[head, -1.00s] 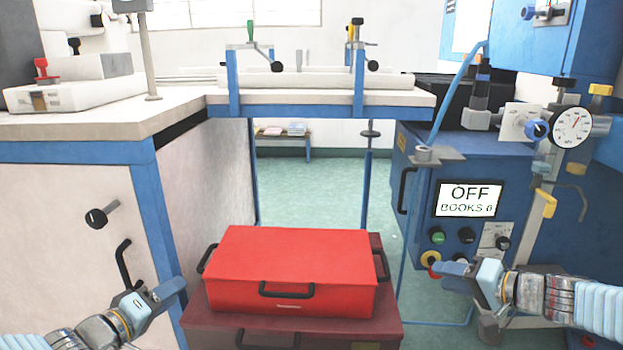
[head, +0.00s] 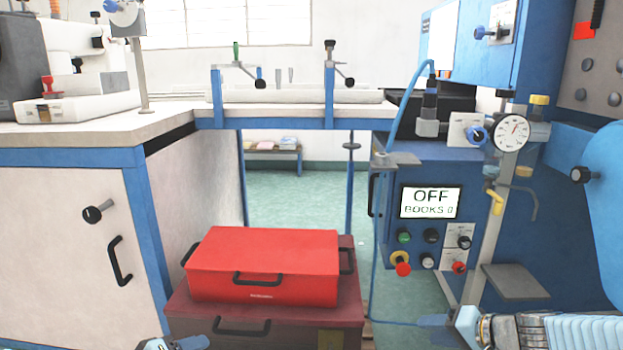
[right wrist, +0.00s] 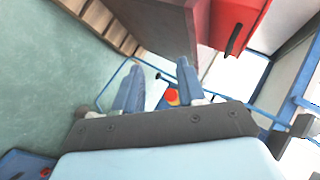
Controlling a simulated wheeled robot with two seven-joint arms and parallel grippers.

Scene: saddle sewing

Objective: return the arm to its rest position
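My right gripper (head: 436,321) is low at the bottom right of the head view, in front of the blue machine. In the right wrist view its two blue fingers (right wrist: 158,84) stand apart with nothing between them, so it is open and empty. My left gripper (head: 185,343) shows only as a small part at the bottom edge of the head view, left of the dark red case. Its fingertips are mostly cut off, and I cannot tell whether it is open. Neither gripper is seen holding anything.
A bright red case (head: 265,262) lies on a dark red case (head: 190,312) in front of the bench. The blue machine (head: 400,222) with an "OFF" display (head: 431,202) stands at right. A white cabinet (head: 60,240) stands at left. Green floor (head: 300,200) is open beyond the bench.

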